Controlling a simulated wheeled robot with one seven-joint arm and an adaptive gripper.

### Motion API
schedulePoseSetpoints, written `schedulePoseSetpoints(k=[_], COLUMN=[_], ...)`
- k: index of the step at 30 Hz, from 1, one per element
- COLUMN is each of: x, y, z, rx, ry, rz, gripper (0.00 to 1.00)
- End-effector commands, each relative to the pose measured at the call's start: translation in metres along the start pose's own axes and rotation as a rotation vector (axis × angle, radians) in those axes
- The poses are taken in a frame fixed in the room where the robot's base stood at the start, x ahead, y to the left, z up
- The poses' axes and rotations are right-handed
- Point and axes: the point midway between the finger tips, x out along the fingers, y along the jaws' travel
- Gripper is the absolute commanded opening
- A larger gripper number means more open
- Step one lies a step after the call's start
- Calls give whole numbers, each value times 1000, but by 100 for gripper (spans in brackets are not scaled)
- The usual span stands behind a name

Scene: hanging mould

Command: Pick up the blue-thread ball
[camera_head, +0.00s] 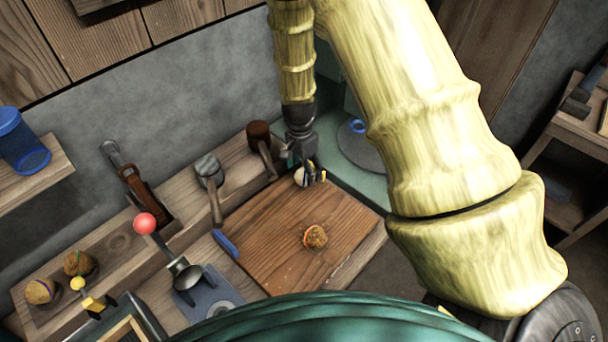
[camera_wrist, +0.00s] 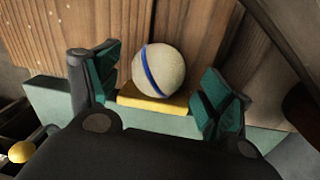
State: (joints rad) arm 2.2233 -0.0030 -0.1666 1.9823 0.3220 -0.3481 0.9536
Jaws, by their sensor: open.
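A pale round ball with a blue band (camera_wrist: 170,62) sits between the two spread fingers of my gripper (camera_wrist: 160,78) in the wrist view, with a visible gap on either side. In the head view the pale ball (camera_head: 300,177) shows small at the back corner of the wooden board, right under my gripper (camera_head: 309,172), which partly covers it. A yellow piece (camera_wrist: 150,103) shows just below the ball in the wrist view. My gripper is open and points down.
A brown ball with coloured thread (camera_head: 315,237) lies on the wooden board (camera_head: 275,255). Two more brownish balls (camera_head: 78,263) (camera_head: 40,291) sit in a wooden rack at left. A mallet (camera_head: 262,148), a hammer (camera_head: 210,185) and a blue-handled tool (camera_head: 225,243) lie nearby.

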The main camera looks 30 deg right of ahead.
Motion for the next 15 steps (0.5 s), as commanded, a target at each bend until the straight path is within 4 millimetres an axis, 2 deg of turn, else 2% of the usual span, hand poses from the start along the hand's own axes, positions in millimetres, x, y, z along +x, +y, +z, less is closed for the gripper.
schedulePoseSetpoints(k=[6,15], x=[19,24], y=[0,-1], z=[0,0], rx=[0,0], ry=[0,1], rz=[2,-1], gripper=[80,80])
